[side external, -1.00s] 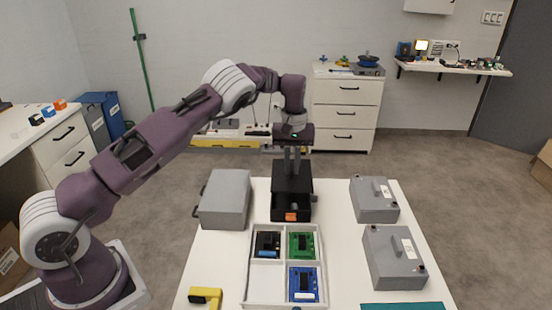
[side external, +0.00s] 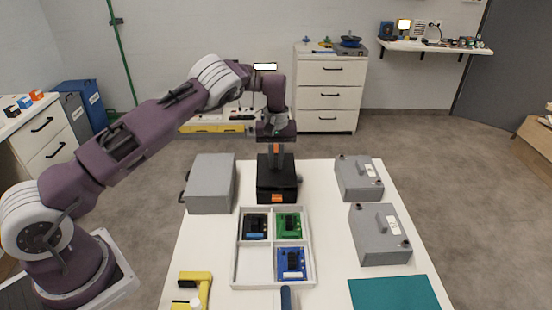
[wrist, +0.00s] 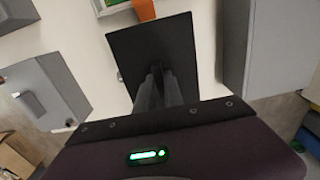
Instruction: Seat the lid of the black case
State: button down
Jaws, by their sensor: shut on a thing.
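The black case (side external: 276,194) stands on the white table behind the divided tray, with an orange latch (side external: 277,198) on its front. Its flat black lid (side external: 266,163) covers the top; the lid also fills the middle of the wrist view (wrist: 150,45). My gripper (side external: 276,153) points down from above, shut on the middle of the lid; its fingers also show in the wrist view (wrist: 158,85). The orange latch shows past the lid's edge in the wrist view (wrist: 143,9). I cannot tell whether the lid sits fully down or slightly above the rim.
A grey box (side external: 211,185) stands close left of the case. Two grey lidded cases (side external: 359,180) (side external: 380,238) stand to the right. The divided tray (side external: 250,266) with circuit boards lies in front. A yellow tool (side external: 195,278) and a teal mat (side external: 394,293) lie nearer.

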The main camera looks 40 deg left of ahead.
jog(key=shift+f, duration=0.65)
jog(key=c, duration=1.4)
grip_release()
notch_tip(320, 180, up, 7)
jog(key=shift+r, duration=0.1)
